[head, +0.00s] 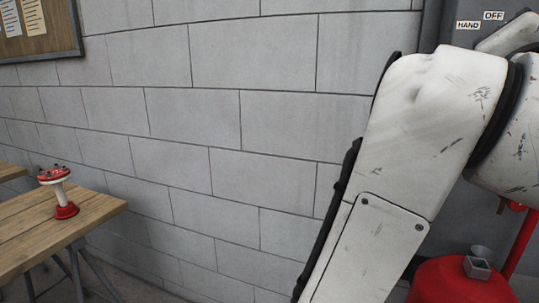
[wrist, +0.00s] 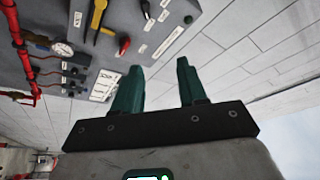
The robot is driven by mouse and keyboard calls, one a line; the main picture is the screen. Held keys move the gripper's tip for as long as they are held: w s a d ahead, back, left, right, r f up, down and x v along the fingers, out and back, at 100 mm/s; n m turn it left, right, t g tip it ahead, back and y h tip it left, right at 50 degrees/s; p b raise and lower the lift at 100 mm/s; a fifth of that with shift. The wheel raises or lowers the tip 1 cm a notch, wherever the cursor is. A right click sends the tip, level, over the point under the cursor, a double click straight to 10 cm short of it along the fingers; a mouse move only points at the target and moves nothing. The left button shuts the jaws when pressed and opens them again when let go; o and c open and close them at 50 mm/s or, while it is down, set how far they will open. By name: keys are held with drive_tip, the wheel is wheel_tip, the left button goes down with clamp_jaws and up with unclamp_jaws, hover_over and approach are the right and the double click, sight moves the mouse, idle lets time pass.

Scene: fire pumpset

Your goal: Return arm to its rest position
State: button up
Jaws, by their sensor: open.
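My gripper (wrist: 160,85) shows in the wrist view with two green fingers standing apart on a black bar. Nothing is between the fingers. They point toward a grey control panel (wrist: 150,45), which lies behind them and to the upper left, apart from them as far as I can tell. In the head view my white, scuffed arm fills the right side, bent at an elbow near the top right. My gripper is not visible in the head view.
A wooden table (head: 100,209) stands at the left, with a red and white object (head: 57,190) on it. A grey block wall (head: 200,130) runs behind. Red equipment (head: 450,280) is at the lower right behind my arm. A pressure gauge (wrist: 62,48) and red pipes (wrist: 22,50) are beside the panel.

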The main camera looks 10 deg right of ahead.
drive_tip(key=w+a+f+n+t+y, duration=0.1)
drive_tip(key=w+f+n+y, duration=0.25)
drive_tip(key=f, duration=0.45)
drive_tip(key=w+f+n+y, duration=0.2)
drive_tip(key=w+f+n, duration=0.25)
drive_tip(key=f, duration=0.25)
wheel_tip(320, 180, down, 21)
drive_tip(key=s+n+g+y, duration=0.1)
drive_tip(key=n+g+y, duration=0.2)
drive_tip(key=n+y, duration=0.25)
drive_tip(key=s+a+f+n+g+y, duration=0.1)
drive_tip(key=s+f+n+g, duration=0.15)
drive_tip(key=s+f, duration=0.55)
drive_tip(key=s+a+f+n+g+y, duration=0.1)
drive_tip(key=s+a+f+g, duration=0.2)
drive_tip(key=f, duration=0.9)
drive_tip(key=s+a+f+n+g+y, duration=0.1)
drive_tip(key=s+f+g, duration=0.1)
drive_tip(key=s+f, duration=0.3)
drive_tip(key=s+a+f+n+g+y, duration=0.1)
drive_tip(key=s+f, duration=0.4)
drive_tip(key=s, duration=0.5)
drive_tip(key=shift+s+a+f+g+y+p, duration=0.15)
drive_tip(key=shift+s+g+y+p, duration=0.25)
drive_tip(key=shift+g+y, duration=0.35)
